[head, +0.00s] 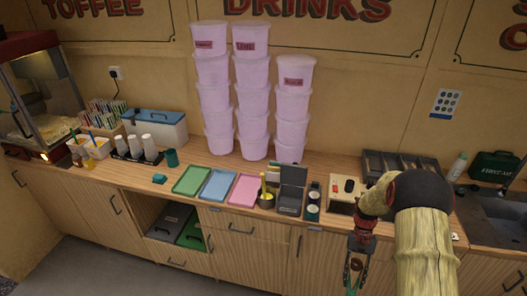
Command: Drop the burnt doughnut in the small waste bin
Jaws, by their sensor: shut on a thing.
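My gripper (354,277) hangs at the lower right, in front of the counter's front edge, with its fingers pointing down. It is shut on a small dark brown ring (357,265), which looks like the burnt doughnut; the fingers partly cover it. No thing is clearly recognisable as the small waste bin. A small teal tub (172,158) stands on the counter left of the trays. A grey lidded box (170,219) and a green lidded box (193,233) sit in the open bay under the counter.
Green (192,180), blue (217,185) and pink (245,188) trays lie along the counter. Tall stacks of pink tubs (252,100) stand behind them. A dark pot (266,200), an open grey box (291,190) and a cream device (345,190) are nearer my arm. A sink (490,210) is at right.

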